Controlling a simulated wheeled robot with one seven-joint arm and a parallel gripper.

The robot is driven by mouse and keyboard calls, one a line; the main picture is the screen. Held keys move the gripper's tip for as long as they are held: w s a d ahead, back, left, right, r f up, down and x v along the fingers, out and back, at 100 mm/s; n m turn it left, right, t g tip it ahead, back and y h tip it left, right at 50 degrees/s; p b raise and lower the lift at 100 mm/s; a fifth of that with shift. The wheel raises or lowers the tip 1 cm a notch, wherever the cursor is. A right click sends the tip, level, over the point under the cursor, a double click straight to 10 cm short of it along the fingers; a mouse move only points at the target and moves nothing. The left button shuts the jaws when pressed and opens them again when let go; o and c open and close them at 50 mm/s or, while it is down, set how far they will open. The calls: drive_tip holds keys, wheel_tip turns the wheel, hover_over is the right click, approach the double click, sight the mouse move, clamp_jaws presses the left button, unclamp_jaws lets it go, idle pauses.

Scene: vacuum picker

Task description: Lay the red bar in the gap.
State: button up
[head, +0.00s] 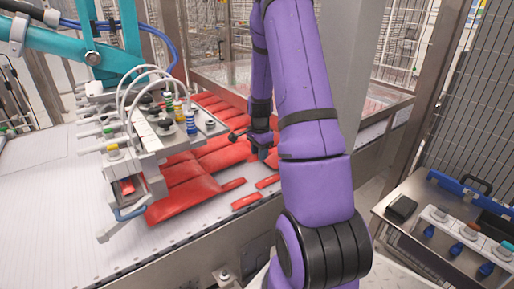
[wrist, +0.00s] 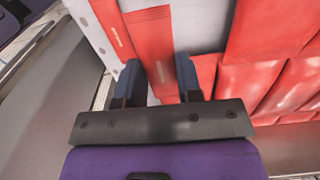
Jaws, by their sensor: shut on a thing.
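In the wrist view my gripper (wrist: 158,78) has a finger on each side of a red bar (wrist: 157,45) with small pale print, and is shut on it. The bar's near end is partly hidden. In the head view my gripper (head: 261,150) is over the far right part of the red packs, partly behind my purple arm; the held bar cannot be made out there. Small red bars (head: 246,201) lie in a loose line along the belt's near edge. A pale bare strip (wrist: 198,25) shows right of the held bar; I cannot tell if this is the gap.
Another red bar (wrist: 112,28) lies left of the held one. A side table (head: 420,225) with controls is at right.

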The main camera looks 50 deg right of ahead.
sight(259, 174)
drive_tip(key=shift+f, duration=3.35)
drive_tip(key=shift+f, duration=0.5)
drive_tip(key=o, duration=1)
wheel_tip(259, 174, up, 11)
drive_tip(key=shift+f, duration=0.1)
